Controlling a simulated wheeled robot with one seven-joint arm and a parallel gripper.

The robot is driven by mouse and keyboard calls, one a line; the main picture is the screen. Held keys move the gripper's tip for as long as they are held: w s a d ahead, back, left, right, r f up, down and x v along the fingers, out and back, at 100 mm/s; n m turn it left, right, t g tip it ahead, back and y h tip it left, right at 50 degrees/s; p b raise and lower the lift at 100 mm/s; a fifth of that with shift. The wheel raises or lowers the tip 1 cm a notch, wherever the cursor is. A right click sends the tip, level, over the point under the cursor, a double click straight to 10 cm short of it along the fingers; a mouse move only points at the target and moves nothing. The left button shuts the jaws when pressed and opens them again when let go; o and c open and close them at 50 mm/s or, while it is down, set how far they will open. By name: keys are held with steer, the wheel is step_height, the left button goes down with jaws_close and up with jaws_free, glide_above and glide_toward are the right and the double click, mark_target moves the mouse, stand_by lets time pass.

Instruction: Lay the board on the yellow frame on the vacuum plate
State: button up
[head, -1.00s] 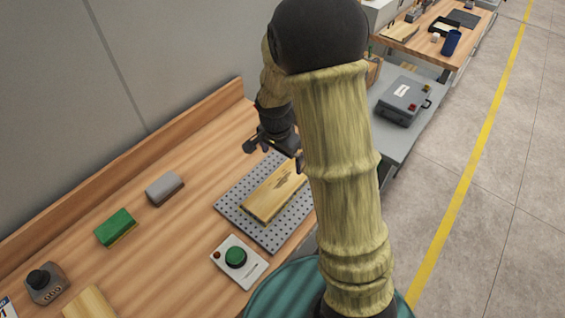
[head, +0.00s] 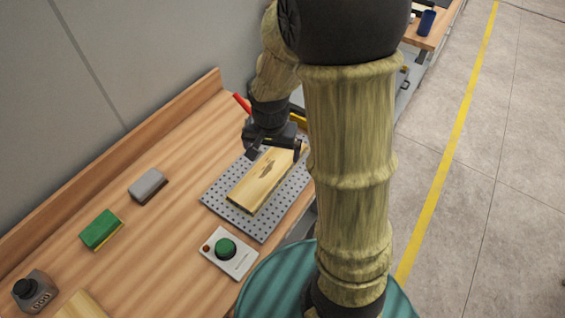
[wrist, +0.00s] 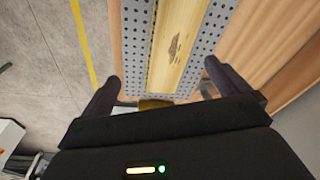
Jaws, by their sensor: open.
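The wooden board (head: 264,178) lies on the grey perforated vacuum plate (head: 220,195) on the bench. It has a dark mark on its face. In the wrist view the board (wrist: 176,50) runs up between my two fingers, with the plate (wrist: 135,45) showing on both sides. My gripper (head: 274,150) is open and empty at the board's far end; it also shows in the wrist view (wrist: 160,85). I cannot tell how far above the board the fingers are. A yellow frame cannot be made out clearly around the board.
A panel with a green button (head: 225,248) stands in front of the plate. A green sponge-like block (head: 101,230), a grey block (head: 148,185) and a dark knob box (head: 34,291) are at the left. Bare wood lies between them and the plate.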

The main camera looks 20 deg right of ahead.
steer(key=s+r+n+t, duration=0.1)
steer(key=s+r+n, duration=0.1)
steer(key=s+n, duration=0.4)
steer(key=shift+s+d+r, duration=0.25)
steer(key=shift+s+r, duration=0.05)
steer(key=shift+s, duration=0.7)
steer(key=shift+c, duration=0.2)
